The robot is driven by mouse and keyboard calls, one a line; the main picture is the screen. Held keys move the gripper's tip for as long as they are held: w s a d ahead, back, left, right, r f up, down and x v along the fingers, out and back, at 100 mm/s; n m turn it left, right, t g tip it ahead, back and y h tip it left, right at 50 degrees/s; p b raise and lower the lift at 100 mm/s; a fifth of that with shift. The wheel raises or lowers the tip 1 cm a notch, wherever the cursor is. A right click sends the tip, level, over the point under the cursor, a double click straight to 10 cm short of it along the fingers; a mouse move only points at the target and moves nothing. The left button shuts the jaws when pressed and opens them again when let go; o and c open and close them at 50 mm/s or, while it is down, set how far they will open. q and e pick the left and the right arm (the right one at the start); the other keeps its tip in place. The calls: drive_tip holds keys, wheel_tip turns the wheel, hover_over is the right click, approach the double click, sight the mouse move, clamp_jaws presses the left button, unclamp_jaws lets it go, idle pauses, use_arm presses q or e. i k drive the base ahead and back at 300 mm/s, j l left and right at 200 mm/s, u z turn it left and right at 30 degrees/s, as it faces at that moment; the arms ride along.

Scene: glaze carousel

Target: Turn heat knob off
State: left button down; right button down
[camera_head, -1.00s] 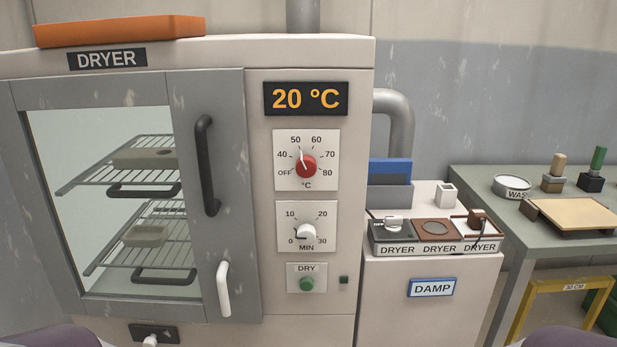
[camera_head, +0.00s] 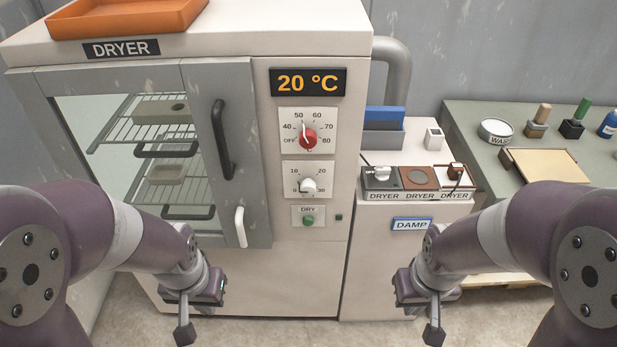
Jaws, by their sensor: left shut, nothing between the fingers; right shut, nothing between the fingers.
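The red heat knob (camera_head: 307,139) sits on a white dial plate on the dryer's front, under the display (camera_head: 308,82) reading 20 °C. Its white pointer line is turned up and slightly left, near the 50 mark and away from OFF. My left gripper (camera_head: 184,333) is shut and empty, low in front of the dryer's glass door, well below and left of the knob. My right gripper (camera_head: 434,335) is shut and empty, low in front of the damp cabinet, below and right of the knob. Neither touches anything.
Below the heat knob are a white minute knob (camera_head: 308,186) and a green DRY button (camera_head: 308,221). A black door handle (camera_head: 222,140) and a white latch lever (camera_head: 240,227) stick out left of them. Several small dryer items stand on the damp cabinet (camera_head: 385,262). The floor in front is clear.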

sight(307, 137)
drive_tip(key=k+l+u, duration=0.25)
drive_tip(key=k, duration=0.15)
drive_tip(key=k+u, duration=0.25)
drive_tip(key=k, duration=0.2)
